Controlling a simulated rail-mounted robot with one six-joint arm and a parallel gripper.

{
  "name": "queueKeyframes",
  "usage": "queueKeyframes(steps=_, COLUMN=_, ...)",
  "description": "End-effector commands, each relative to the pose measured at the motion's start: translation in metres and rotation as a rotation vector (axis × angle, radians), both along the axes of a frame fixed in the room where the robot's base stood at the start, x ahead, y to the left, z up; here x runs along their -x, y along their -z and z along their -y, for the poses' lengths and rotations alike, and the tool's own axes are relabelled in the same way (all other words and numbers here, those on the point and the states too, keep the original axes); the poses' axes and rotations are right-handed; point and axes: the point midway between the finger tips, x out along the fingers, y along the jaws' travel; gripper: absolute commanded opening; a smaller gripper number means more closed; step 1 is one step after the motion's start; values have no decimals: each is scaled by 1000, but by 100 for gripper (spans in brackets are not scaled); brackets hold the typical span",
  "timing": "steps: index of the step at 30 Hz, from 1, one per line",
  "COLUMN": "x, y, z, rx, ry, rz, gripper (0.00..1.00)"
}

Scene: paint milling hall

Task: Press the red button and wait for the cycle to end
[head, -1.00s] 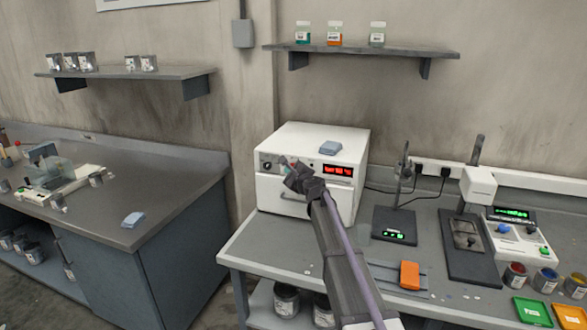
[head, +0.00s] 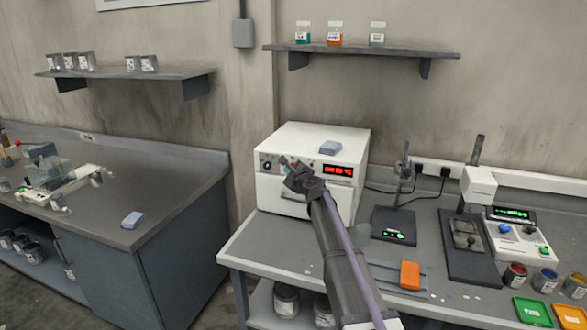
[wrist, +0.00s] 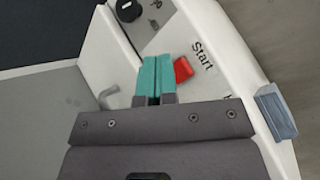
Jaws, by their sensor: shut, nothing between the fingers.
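The white oven-like machine (head: 318,140) stands on the grey bench, with a lit red display (head: 338,170) on its front panel. In the wrist view the red button (wrist: 183,69) is on the panel beside the word "Start". My gripper (wrist: 152,60) is shut with nothing in it; its teal fingertips are just left of the red button. Whether they touch the panel I cannot tell. In the head view my gripper (head: 290,165) is at the machine's front, and my arm hides the button there.
A black knob (wrist: 128,10) and a grey handle (wrist: 108,96) are on the machine's front. A blue-grey block (head: 330,147) lies on its top.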

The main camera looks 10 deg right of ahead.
Motion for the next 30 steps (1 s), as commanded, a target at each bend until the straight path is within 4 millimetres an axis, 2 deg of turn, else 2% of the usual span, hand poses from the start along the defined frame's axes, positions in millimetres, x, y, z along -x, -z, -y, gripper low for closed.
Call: queueKeyframes(steps=30, x=-7, y=0, z=4, rx=0, ry=0, rz=0, gripper=0)
